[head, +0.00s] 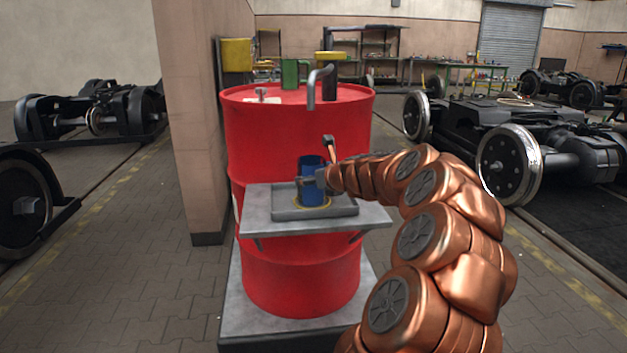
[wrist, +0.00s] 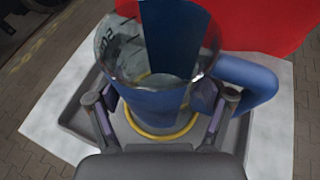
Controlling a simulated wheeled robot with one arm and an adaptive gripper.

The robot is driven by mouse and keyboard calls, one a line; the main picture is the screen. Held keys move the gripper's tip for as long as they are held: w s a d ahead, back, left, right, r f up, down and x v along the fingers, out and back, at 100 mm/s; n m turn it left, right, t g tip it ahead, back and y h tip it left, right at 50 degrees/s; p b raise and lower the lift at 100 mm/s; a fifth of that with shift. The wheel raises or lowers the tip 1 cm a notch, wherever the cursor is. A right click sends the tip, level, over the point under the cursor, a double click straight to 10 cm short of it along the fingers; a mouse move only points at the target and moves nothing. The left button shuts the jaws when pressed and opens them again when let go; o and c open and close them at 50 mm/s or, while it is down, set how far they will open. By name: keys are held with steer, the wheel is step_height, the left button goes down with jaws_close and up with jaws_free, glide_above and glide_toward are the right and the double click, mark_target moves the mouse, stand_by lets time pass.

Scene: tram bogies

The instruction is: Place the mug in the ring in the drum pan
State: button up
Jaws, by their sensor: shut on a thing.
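The blue mug (head: 312,180) stands upright over the yellow ring (head: 326,205) in the grey drum pan (head: 285,213). The yellow ring (wrist: 150,134) shows around the mug's base; I cannot tell whether the base touches the pan floor. My gripper (wrist: 160,112) is shut on the mug, with one finger on each side. In the head view my gripper (head: 311,182) reaches the mug from the right.
The pan sits on a grey shelf (head: 258,222) fixed to the front of a red drum (head: 300,135). A pillar (head: 195,120) stands close on the left. Bogies (head: 500,130) stand to the right.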

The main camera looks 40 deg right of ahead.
steer(key=shift+f, duration=0.1)
steer(key=o, duration=1.1)
steer(key=p+v, duration=0.2)
steer(key=v, duration=1)
